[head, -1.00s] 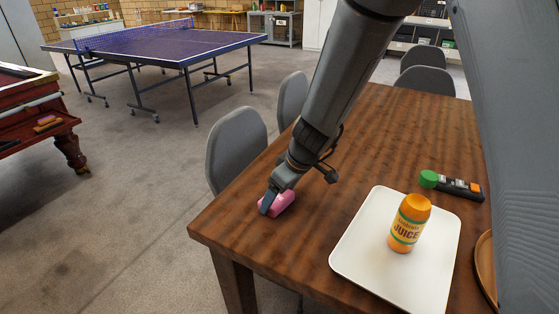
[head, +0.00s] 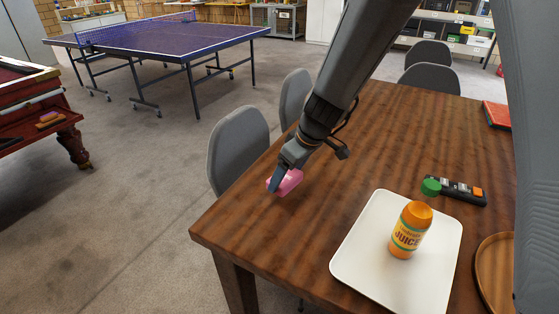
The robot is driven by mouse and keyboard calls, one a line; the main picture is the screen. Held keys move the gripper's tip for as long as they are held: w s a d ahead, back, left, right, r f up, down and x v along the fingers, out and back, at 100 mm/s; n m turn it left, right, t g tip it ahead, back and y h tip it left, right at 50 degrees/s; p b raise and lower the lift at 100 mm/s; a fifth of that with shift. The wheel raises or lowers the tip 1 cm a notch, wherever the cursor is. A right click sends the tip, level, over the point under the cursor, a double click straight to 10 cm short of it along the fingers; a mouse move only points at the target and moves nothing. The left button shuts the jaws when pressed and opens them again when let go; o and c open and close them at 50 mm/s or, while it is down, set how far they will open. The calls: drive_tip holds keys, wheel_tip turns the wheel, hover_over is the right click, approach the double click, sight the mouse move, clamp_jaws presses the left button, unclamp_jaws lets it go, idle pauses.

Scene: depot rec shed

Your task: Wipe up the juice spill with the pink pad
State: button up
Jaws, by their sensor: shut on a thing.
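The pink pad (head: 291,180) is in my gripper (head: 279,181), near the table's left edge in the head view. The fingers are shut on it and hide part of it. The pad looks tilted and seems a little above the wooden table (head: 262,235), but the gap is hard to judge. I can make out no juice spill on the bare wood; my arm hides part of the tabletop.
A brown round tray (head: 486,268) and a red book (head: 496,115) lie at the right. Grey chairs (head: 238,148) line the table's far-left side. The table's front left is clear.

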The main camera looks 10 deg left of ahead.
drive_tip(key=shift+r+p, duration=0.6)
drive_tip(key=shift+r, duration=0.55)
